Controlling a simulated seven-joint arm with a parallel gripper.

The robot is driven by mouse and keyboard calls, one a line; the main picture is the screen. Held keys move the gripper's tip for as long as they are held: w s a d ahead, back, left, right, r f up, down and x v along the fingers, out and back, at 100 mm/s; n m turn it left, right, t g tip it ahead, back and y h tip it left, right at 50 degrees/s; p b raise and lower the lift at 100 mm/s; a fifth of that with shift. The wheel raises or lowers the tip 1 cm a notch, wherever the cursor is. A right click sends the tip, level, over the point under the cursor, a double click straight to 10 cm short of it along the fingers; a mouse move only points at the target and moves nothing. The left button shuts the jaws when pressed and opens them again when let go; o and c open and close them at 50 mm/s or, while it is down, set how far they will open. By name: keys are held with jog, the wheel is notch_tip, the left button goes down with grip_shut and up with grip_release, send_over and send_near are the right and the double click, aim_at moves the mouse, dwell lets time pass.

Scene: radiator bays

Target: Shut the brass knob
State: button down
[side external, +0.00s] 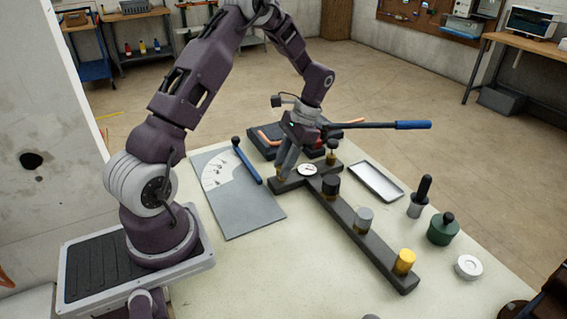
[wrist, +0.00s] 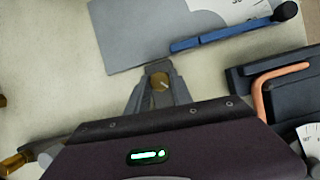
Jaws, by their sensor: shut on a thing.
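In the side external view my gripper (side external: 284,165) points down at the left end of the dark T-shaped bar. There the brass knob (side external: 281,173) is mostly hidden by my fingers. Another brass-coloured piece (wrist: 14,164) shows at the left edge of the wrist view.
A white dial (side external: 307,170) and black (side external: 331,184), grey (side external: 363,218) and yellow (side external: 404,261) knobs sit along the bar. A grey plate with a blue lever (side external: 247,161) lies left. A blue-handled tool (side external: 400,125) is behind. A tray (side external: 376,181) lies right.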

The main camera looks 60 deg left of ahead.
jog(key=m, duration=0.2)
jog(key=m+y, duration=0.1)
jog(key=m, duration=0.1)
jog(key=shift+d+m+t+y, duration=0.15)
jog(key=shift+m+t+y, duration=0.15)
jog(key=shift+s+m+t+y, duration=0.1)
jog(key=shift+m+t+y, duration=0.35)
jog(key=shift+m, duration=1.25)
jog(key=shift+y, duration=0.25)
jog(key=c, duration=1.1)
grip_release()
jog(key=shift+c, duration=0.2)
jog(key=shift+d+r, duration=0.1)
